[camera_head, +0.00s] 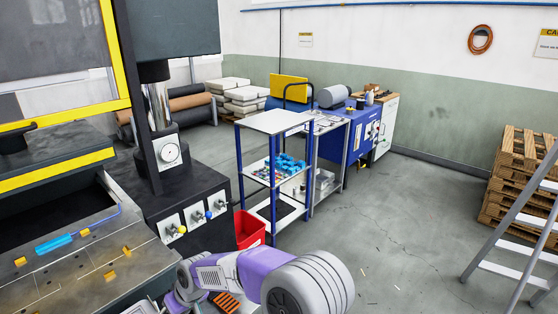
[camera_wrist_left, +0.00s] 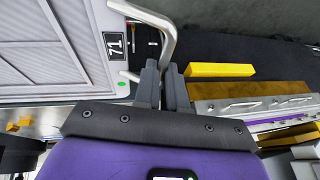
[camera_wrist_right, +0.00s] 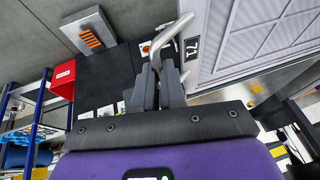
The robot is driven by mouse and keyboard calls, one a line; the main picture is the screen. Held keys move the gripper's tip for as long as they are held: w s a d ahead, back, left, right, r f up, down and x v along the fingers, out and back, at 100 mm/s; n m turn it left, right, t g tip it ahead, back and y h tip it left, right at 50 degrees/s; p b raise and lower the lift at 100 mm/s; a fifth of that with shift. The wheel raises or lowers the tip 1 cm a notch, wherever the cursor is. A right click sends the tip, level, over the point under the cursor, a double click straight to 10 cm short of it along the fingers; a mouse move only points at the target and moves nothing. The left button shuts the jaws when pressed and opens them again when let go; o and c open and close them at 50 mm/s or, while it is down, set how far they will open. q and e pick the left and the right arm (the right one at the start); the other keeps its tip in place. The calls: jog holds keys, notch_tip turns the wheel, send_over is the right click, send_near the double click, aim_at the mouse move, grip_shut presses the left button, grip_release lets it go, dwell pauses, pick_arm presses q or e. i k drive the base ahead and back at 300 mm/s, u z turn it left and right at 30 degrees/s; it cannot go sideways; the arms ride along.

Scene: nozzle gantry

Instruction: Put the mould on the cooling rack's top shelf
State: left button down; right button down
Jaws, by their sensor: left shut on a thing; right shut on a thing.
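The mould is a light grey ribbed plate with bent metal bar handles. It shows in the left wrist view (camera_wrist_left: 45,50) with a "71" label, and in the right wrist view (camera_wrist_right: 262,42). My left gripper (camera_wrist_left: 163,82) is shut on one handle (camera_wrist_left: 168,38). My right gripper (camera_wrist_right: 158,80) is shut on another handle (camera_wrist_right: 160,38). The head view shows neither gripper nor the mould, only a purple and grey arm of mine. The cooling rack, with blue posts and white shelves, stands mid-picture; its top shelf (camera_head: 272,121) is bare. Blue items lie on its middle shelf.
A red bin (camera_head: 249,230) stands at the rack's near left foot. A dark press with a gauge (camera_head: 170,153) and valves is at the left. A blue cabinet (camera_head: 364,138) stands behind the rack. Pallets (camera_head: 518,180) and a stepladder (camera_head: 515,245) are at the right; floor between is open.

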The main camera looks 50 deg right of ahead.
aim_at(274, 121)
jog(key=k, duration=0.55)
jog(key=z, duration=0.8)
jog(key=i, duration=0.6)
jog(key=z, duration=1.2)
jog(key=i, duration=0.6)
jog(key=z, duration=0.8)
jog(key=i, duration=3.55)
jog(key=u, duration=0.5)
